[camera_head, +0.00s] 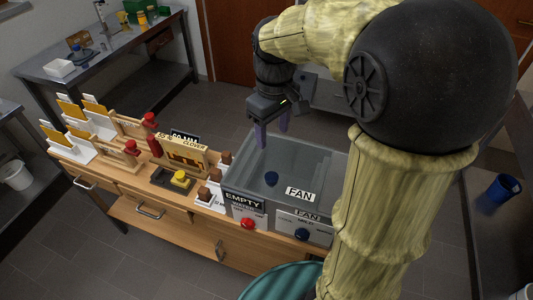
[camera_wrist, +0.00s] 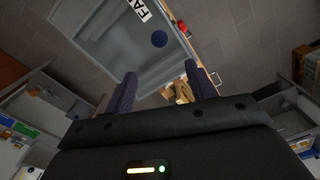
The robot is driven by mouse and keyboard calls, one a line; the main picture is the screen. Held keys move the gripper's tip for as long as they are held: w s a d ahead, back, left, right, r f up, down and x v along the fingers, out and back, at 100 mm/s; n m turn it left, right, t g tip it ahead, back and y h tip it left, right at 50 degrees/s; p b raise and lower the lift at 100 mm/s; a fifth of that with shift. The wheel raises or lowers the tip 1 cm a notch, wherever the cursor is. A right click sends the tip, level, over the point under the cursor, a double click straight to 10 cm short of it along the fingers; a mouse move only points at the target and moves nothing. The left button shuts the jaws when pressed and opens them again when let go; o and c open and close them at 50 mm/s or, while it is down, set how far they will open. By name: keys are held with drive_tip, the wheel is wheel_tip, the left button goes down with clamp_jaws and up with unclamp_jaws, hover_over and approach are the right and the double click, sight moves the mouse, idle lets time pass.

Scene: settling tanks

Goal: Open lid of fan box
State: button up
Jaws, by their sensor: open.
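The fan box (camera_head: 300,217) is a grey box on the wooden cabinet, with "FAN" labels on it. Its grey lid (camera_head: 310,165) lies over the top, looks shut, and carries a dark blue round knob (camera_head: 271,178). The lid (camera_wrist: 125,50) and knob (camera_wrist: 159,39) also show in the wrist view. My gripper (camera_head: 273,138) hangs over the back left part of the box, apart from the knob. Its purple fingers (camera_wrist: 162,88) are open with nothing between them. My arm hides the right side of the box.
An "EMPTY" label (camera_head: 243,200), a red button (camera_head: 248,223) and a blue button (camera_head: 302,235) are on the front. Wooden racks and a tray with a yellow item (camera_head: 180,177) stand left on the cabinet. A blue cup (camera_head: 503,188) stands at right.

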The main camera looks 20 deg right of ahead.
sight(272, 177)
drive_tip(key=shift+w+r, duration=0.35)
drive_tip(key=shift+r, duration=0.2)
drive_tip(key=shift+s, duration=0.2)
wheel_tip(272, 177, down, 17)
drive_tip(key=shift+f+p, duration=0.2)
drive_tip(key=shift+p, duration=0.55)
clamp_jaws()
